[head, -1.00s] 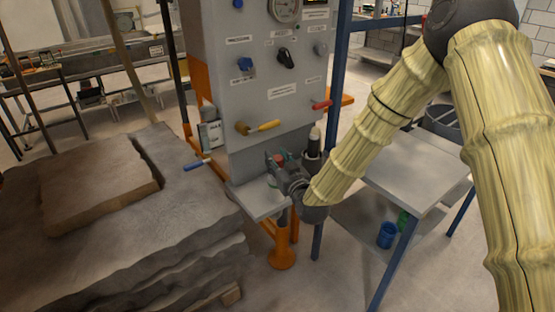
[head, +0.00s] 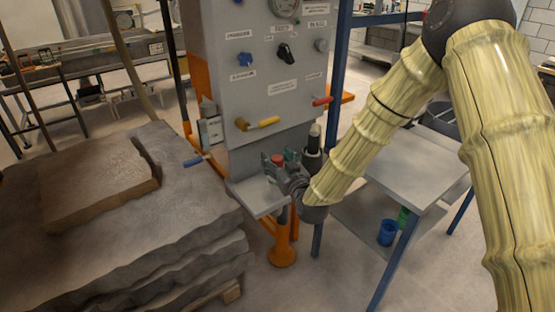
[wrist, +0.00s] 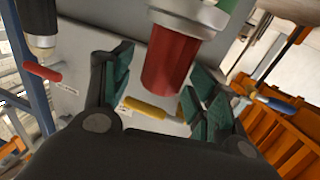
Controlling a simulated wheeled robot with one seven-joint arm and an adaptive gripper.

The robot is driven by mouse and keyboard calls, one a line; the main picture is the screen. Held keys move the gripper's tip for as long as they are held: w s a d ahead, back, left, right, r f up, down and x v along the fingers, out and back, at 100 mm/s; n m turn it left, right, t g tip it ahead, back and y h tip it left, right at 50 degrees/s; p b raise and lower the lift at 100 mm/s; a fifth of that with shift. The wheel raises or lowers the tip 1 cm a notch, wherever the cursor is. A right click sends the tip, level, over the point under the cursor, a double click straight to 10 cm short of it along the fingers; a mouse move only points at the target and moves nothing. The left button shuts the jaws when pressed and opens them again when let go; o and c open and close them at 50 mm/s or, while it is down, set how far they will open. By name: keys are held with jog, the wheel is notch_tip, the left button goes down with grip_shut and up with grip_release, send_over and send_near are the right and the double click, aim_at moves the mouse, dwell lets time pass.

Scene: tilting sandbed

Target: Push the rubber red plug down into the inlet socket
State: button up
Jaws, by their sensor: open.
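The red plug (wrist: 172,62) is a red cylinder at the upper middle of the wrist view. It meets a pale grey collar (wrist: 190,15), apparently the inlet socket; how deep the plug sits in it I cannot tell. In the head view the plug (head: 278,159) shows as a small red spot above the grey ledge. My gripper (wrist: 160,72) is open, its teal-padded fingers apart on either side of the plug in the picture. Contact cannot be made out. In the head view my gripper (head: 279,164) hides the socket.
The grey panel (head: 270,100) stands just behind, with yellow (head: 263,122), red (head: 322,101) and blue (head: 194,162) handles. A dark cylinder with a pale top (head: 314,141) stands close right of my gripper. The sandbed (head: 80,240) lies left; a grey table (head: 405,170) stands right.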

jog(key=shift+s, duration=0.1)
jog(key=v, duration=1.1)
jog(key=shift+s+d, duration=0.25)
jog(key=shift+s, duration=0.1)
